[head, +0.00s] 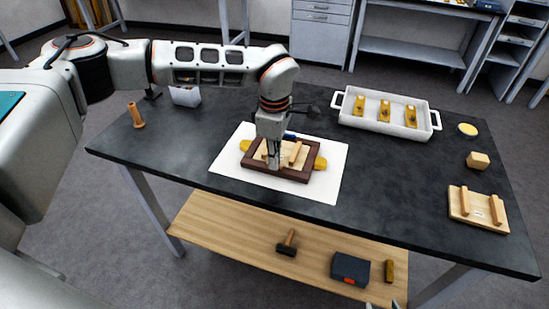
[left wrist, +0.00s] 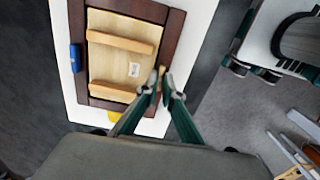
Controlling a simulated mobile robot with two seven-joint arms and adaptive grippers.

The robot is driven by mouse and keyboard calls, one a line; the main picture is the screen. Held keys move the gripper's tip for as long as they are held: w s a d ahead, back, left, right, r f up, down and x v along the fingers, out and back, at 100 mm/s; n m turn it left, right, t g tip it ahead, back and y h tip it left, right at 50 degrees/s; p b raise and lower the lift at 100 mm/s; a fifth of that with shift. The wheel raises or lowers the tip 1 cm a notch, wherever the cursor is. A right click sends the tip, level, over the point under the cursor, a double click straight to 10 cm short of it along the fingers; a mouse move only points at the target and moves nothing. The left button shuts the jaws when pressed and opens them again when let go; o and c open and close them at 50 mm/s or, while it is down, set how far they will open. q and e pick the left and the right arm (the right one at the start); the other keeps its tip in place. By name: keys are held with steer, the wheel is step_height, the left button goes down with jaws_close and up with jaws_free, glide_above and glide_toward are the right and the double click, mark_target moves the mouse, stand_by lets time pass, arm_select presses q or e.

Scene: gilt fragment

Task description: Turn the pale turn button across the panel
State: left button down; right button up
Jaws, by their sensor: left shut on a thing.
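A dark brown frame (head: 290,175) lies on a white sheet (head: 330,185) on the table. A pale wooden panel with two battens sits in the frame; the panel (left wrist: 118,62) and its small label show clearly in the left wrist view. My left gripper (head: 273,165) points down at the frame's near side. In the left wrist view its fingertips (left wrist: 166,90) are close together at the frame's border, shut on the small pale turn button (left wrist: 161,71). The fingers hide most of the button, so its exact angle is unclear.
Yellow pieces (head: 320,163) show at the frame's ends, and a blue item (head: 289,135) is at its far side. A white tray (head: 425,131) holds several yellow blocks. A second battened panel (head: 479,209) lies at right.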

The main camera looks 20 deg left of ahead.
arm_select(q)
steer(key=n, duration=0.3)
steer(key=shift+n, duration=0.3)
steer(key=n, duration=0.4)
steer(key=shift+n, duration=0.3)
steer(key=n, duration=0.4)
steer(key=shift+n, duration=2.5)
steer(key=c, duration=2.2)
jaws_free()
steer(key=shift+r, duration=0.1)
step_height(320, 180, up, 12)
steer(key=shift+f, duration=0.1)
